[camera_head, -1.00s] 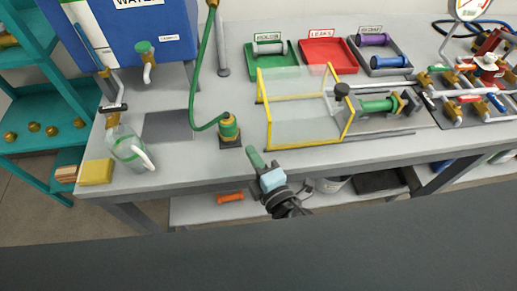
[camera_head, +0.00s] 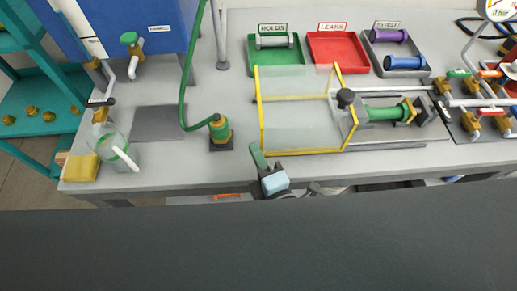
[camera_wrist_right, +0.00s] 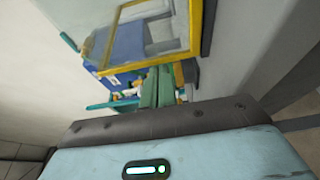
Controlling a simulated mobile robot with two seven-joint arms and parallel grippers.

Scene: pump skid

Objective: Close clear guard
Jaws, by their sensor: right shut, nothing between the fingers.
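The clear guard (camera_head: 296,122) is a see-through box with yellow edges on the bench. Its right end frame stands around the black-knobbed post, at the left end of the green cylinder (camera_head: 385,112), which lies mostly outside the guard. My right gripper (camera_head: 256,152), with green fingers, is shut and empty just off the guard's near left corner; I cannot tell whether it touches. In the right wrist view the shut fingers (camera_wrist_right: 157,90) show below the guard's yellow edge (camera_wrist_right: 196,28). My left gripper is not in view.
A green hose with a brass fitting (camera_head: 219,130) stands left of the guard. Green (camera_head: 277,67), red (camera_head: 338,72) and grey trays lie behind it. A pitcher (camera_head: 118,150) and yellow sponge (camera_head: 82,168) are at left. Pipework with valves (camera_head: 475,100) is at right.

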